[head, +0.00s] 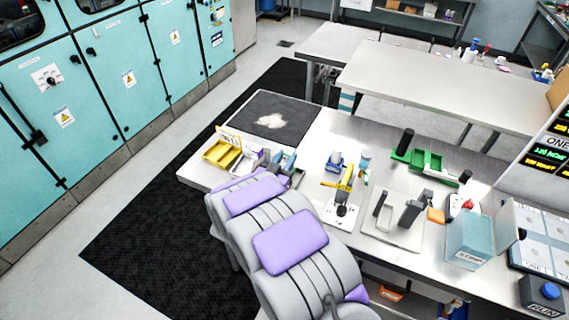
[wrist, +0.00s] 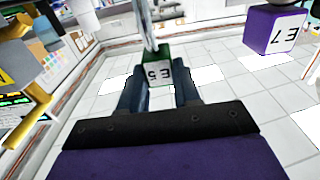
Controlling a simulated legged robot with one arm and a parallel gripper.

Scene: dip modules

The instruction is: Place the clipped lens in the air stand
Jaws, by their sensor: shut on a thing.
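In the wrist view my gripper (wrist: 158,88) has its two dark blue-grey fingers shut on a green block (wrist: 156,72) marked E5. A thin pale rod (wrist: 145,22) runs from the block towards the top of the picture. This appears to be the clip; the lens itself cannot be made out. In the head view the arm hides most of the gripper, near the left part of the steel bench. A yellow-armed stand on a white base (head: 340,213) is right of my arm. I cannot tell which fixture is the air stand.
A yellow tray (head: 221,153) is left of my arm. A grey plate with dark posts (head: 392,228), a green tray (head: 427,163) and a light-blue box (head: 468,240) stand further right on the bench.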

